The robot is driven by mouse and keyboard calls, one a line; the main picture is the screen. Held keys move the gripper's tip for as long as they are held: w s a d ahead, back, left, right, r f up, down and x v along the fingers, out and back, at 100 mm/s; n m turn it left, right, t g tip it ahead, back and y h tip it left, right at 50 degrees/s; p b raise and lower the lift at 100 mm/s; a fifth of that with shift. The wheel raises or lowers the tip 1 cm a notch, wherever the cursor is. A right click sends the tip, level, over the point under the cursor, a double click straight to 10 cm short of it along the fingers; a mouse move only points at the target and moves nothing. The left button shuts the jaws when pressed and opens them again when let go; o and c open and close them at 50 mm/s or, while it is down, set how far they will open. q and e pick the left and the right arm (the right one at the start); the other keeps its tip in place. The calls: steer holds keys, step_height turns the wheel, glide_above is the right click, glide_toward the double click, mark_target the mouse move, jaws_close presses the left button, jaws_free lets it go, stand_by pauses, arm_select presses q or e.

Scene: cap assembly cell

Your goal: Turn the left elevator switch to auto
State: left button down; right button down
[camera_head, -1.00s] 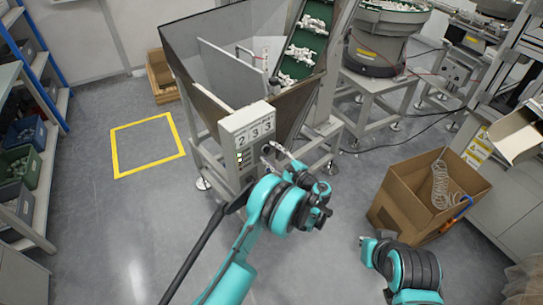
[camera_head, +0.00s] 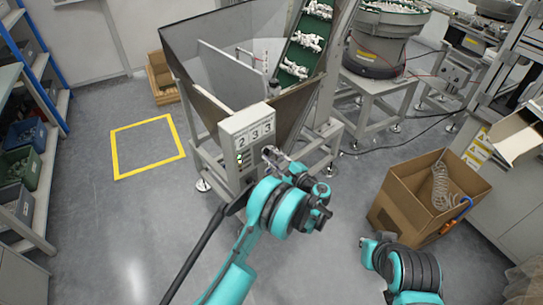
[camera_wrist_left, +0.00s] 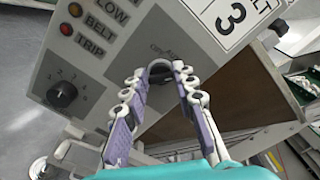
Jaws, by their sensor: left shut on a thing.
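The left elevator switch (camera_wrist_left: 160,70) is a dark knob on the light grey control panel (camera_head: 247,138) at the front of the hopper. My left gripper (camera_wrist_left: 158,78) is at the panel with its two jointed fingers on either side of the switch, shut on it. The fingers hide much of the switch, and I cannot read which position it points to. The gripper also shows in the head view (camera_head: 270,155), at the panel's lower right. My right arm shows at the lower right, but its gripper fingers cannot be made out.
A second black knob (camera_wrist_left: 62,94) with numbers sits left of my fingers, below the lamps marked BELT and TRIP. The hopper (camera_head: 200,60) and green inclined belt (camera_head: 300,55) rise behind. A cardboard box (camera_head: 405,205) stands right.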

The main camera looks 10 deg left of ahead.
arm_select(q)
steer(key=n, duration=0.7)
steer(key=shift+f, duration=0.15)
stand_by(0.4)
steer(key=c, duration=1.2)
jaws_free()
steer(key=v, duration=1.2)
